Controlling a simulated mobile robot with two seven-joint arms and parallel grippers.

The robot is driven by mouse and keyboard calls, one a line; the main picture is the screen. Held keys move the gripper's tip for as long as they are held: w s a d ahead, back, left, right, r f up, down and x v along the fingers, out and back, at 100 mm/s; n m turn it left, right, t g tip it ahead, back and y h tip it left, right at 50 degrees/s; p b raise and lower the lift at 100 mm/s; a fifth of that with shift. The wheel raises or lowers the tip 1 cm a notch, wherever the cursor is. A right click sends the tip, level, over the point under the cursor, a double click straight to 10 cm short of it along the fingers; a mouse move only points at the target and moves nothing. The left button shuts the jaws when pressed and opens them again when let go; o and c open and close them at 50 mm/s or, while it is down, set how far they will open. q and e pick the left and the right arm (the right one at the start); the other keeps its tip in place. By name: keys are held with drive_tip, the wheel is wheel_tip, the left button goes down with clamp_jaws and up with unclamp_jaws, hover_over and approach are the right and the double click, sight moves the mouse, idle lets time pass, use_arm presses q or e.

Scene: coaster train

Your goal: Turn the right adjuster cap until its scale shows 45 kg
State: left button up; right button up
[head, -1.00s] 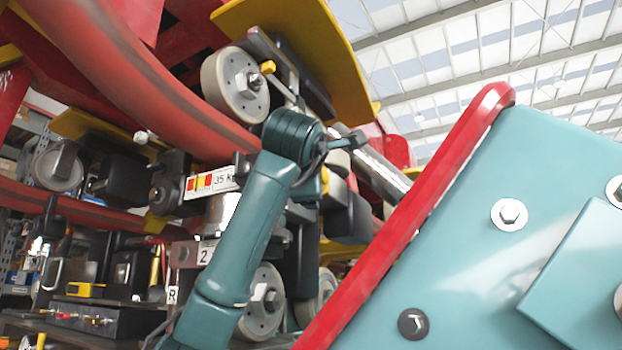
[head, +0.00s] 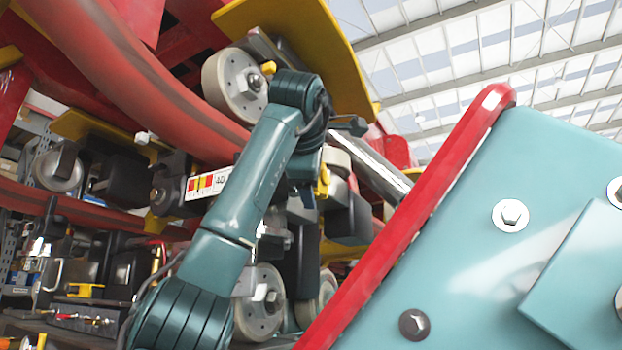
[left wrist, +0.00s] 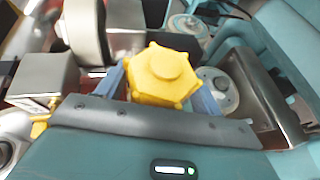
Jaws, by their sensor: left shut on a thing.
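My right gripper is not in view.
A curved red rail (head: 135,70) runs close above my left arm. Grey wheels (head: 236,86) and a yellow plate (head: 300,45) crowd around it. A teal panel with a red edge (head: 420,205) fills the right side.

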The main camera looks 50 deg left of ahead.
use_arm(q)
drive_tip(key=shift+g, duration=0.4)
drive_tip(key=shift+h, duration=0.3)
drive_tip(key=o, duration=1)
drive_tip(key=v, duration=1.3)
drive_tip(key=shift+r, duration=0.1)
